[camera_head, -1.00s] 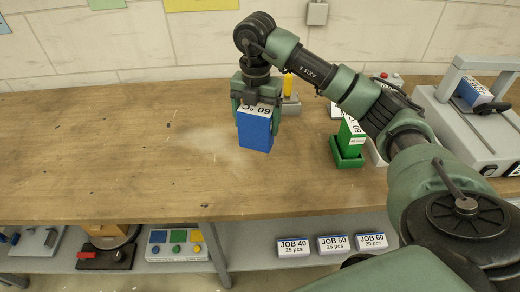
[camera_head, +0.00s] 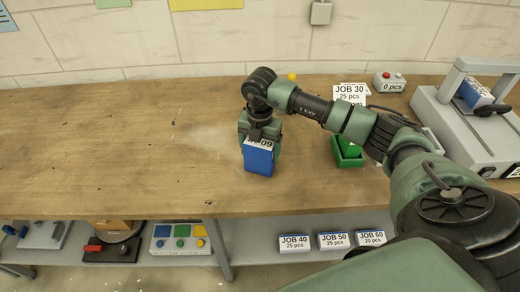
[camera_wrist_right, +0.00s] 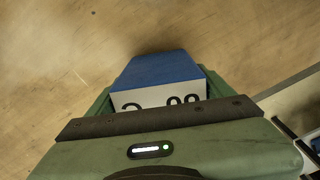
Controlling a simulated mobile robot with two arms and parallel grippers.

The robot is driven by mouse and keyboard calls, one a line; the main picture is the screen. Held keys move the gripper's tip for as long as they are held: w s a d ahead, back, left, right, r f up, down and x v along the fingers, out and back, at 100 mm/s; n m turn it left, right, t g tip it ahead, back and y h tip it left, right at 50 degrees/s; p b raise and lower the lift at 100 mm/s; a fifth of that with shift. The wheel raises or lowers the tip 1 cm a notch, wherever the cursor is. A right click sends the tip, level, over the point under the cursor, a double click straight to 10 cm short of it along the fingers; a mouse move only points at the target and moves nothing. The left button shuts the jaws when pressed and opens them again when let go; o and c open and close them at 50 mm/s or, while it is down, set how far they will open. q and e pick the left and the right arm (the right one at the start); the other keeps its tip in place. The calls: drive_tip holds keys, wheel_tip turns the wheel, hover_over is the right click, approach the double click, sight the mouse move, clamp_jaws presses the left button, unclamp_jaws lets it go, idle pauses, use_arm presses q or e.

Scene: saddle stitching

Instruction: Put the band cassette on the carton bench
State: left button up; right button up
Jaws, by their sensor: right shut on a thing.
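My right gripper (camera_head: 260,140) is shut on a blue cassette (camera_head: 258,161) with a white, numbered end face. The cassette hangs upright below the fingers, over the front middle of the wooden bench top (camera_head: 110,145). In the right wrist view the blue cassette (camera_wrist_right: 158,70) sits between the green fingers, with bare wood around it. I cannot tell whether its lower end touches the wood. My left gripper is not in view.
A green holder (camera_head: 347,152) stands to the right, partly hidden by my right arm. A JOB 30 card (camera_head: 350,92), a button box (camera_head: 389,82) and a grey machine (camera_head: 470,135) are at the right. The bench's left side is clear.

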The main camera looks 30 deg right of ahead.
drive_tip(key=o, duration=1.7)
drive_tip(key=shift+f, duration=0.1)
drive_tip(key=shift+r, duration=0.4)
wheel_tip(320, 180, up, 11)
drive_tip(key=b, duration=0.3)
drive_tip(key=shift+f, duration=0.2)
drive_tip(key=shift+r, duration=0.5)
drive_tip(key=shift+f, duration=0.1)
